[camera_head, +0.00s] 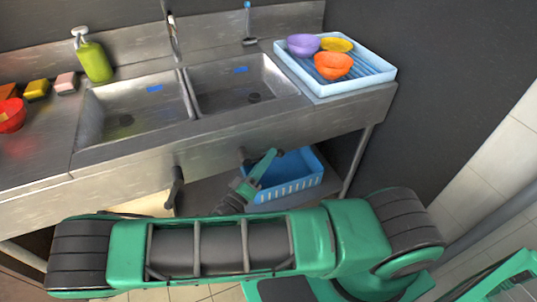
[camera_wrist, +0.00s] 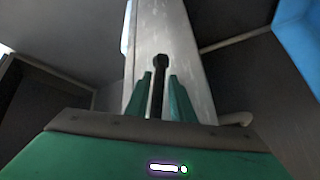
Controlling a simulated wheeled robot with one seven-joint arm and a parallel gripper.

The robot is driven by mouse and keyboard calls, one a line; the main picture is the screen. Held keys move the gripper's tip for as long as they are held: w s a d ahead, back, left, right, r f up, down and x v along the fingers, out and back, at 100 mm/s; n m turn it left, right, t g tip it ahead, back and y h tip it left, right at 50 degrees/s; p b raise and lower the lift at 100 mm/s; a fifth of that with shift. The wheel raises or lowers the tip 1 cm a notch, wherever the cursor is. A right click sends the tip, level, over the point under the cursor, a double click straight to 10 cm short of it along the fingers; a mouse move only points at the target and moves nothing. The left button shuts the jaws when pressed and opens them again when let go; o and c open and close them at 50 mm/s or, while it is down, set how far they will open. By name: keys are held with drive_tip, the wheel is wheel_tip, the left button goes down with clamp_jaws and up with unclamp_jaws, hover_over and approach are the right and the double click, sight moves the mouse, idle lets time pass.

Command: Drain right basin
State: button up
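The right basin (camera_head: 222,88) is in the steel sink in the head view, with a dark drain (camera_head: 253,97) and a small blue mark (camera_head: 240,70) on its far wall. I cannot tell whether it holds water. My gripper (camera_head: 258,160) is below the sink front, under the right basin. In the wrist view, the fingers of my gripper (camera_wrist: 160,78) stand apart on either side of a black lever (camera_wrist: 160,62) with a rounded end. I cannot see contact. Another black handle (camera_head: 175,187) hangs under the left basin (camera_head: 130,103).
A blue slotted basket (camera_head: 290,188) stands under the sink, just right of my gripper. A pale blue tray (camera_head: 381,76) with purple, yellow and orange bowls sits on the right counter. A green soap bottle (camera_head: 95,62), sponges and a red bowl (camera_head: 12,117) are at the left.

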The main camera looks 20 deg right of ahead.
drive_tip(key=shift+x, duration=0.8)
drive_tip(key=shift+c, duration=0.4)
clamp_jaws()
drive_tip(key=shift+f, duration=0.1)
drive_tip(key=a+f+m+g+y, duration=0.4)
drive_tip(key=f+m+y, duration=0.1)
drive_tip(key=y, duration=0.2)
drive_tip(key=shift+f, duration=0.2)
drive_tip(key=shift+y, duration=0.3)
